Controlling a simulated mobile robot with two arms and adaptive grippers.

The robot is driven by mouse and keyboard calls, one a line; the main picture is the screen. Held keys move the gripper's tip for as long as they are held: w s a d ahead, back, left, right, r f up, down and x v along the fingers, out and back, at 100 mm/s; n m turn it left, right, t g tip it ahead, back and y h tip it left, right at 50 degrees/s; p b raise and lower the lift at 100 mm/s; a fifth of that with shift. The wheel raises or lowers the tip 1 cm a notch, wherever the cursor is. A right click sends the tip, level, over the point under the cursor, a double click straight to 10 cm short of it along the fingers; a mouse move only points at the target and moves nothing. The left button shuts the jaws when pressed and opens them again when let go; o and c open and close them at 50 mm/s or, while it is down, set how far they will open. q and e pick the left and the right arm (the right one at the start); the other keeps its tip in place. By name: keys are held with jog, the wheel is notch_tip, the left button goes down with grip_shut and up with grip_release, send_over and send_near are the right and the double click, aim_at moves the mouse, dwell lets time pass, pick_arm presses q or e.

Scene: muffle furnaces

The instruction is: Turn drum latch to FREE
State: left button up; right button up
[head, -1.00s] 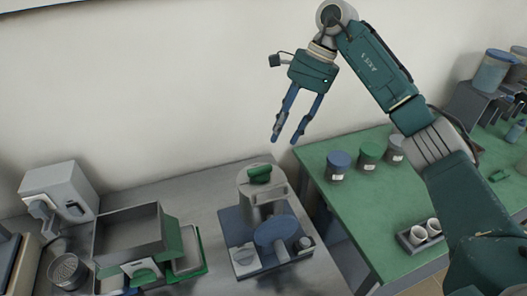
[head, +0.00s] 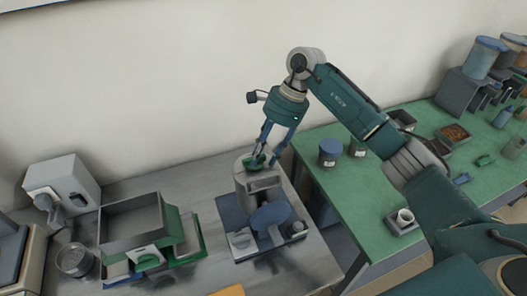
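A grey metal drum (head: 258,182) stands upright on a blue base (head: 233,213) on the steel bench. A green handle (head: 253,164) sits on its top, partly hidden by my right gripper; I cannot read any FREE mark. My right gripper (head: 265,159) points down at the drum top, its two blue fingers apart. One fingertip overlaps the green handle in the picture; I cannot tell whether it touches. A blue round disc (head: 270,216) is on the base in front of the drum. My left gripper is not in view.
An open grey metal box (head: 131,221) with green parts stands left of the drum, near a white device (head: 62,187). A green table (head: 345,200) at right holds jars, a cup and trays.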

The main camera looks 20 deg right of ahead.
grip_shut()
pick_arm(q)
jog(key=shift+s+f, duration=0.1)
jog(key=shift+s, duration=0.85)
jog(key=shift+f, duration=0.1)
